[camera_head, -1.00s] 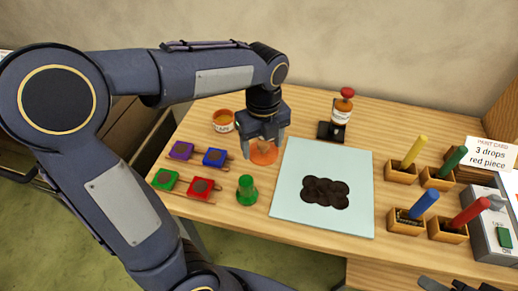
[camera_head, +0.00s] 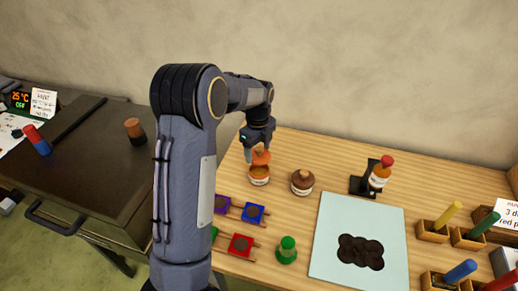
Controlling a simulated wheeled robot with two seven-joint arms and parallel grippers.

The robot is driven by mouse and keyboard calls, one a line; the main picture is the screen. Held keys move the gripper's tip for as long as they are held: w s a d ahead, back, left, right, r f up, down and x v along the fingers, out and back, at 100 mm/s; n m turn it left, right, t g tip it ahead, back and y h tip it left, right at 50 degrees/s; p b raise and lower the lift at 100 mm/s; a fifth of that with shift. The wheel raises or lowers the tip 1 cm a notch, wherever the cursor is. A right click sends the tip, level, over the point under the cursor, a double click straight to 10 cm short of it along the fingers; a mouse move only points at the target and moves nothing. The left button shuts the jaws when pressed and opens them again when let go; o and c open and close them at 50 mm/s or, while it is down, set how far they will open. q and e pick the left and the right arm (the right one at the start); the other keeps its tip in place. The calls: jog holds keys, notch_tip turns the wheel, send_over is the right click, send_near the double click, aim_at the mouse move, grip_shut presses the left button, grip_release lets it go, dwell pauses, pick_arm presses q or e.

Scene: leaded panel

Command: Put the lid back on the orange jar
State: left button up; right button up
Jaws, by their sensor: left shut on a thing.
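The orange jar (camera_head: 259,179) stands on the wooden table left of the pale blue sheet, with its orange contents partly showing. My left gripper (camera_head: 259,151) is over the jar and shut on the orange lid (camera_head: 262,158). The lid is right above the jar's mouth and looks a little tilted. I cannot tell whether it touches the rim. My right gripper is not in view.
A brown-topped pot (camera_head: 302,183) stands close right of the jar. Colored square pieces on sticks (camera_head: 241,244) and a green knobbed object (camera_head: 287,250) lie nearer. The pale blue sheet (camera_head: 330,225) and a red-capped bottle (camera_head: 380,174) are to the right.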

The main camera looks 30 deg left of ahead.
pick_arm(q)
jog(key=shift+f+b, duration=1.85)
jog(key=shift+f, duration=1)
jog(key=shift+f, duration=0.1)
jog(key=o, duration=1.2)
jog(key=shift+r+p, duration=2.45)
jog(key=shift+r, duration=1.1)
jog(key=shift+c, duration=0.4)
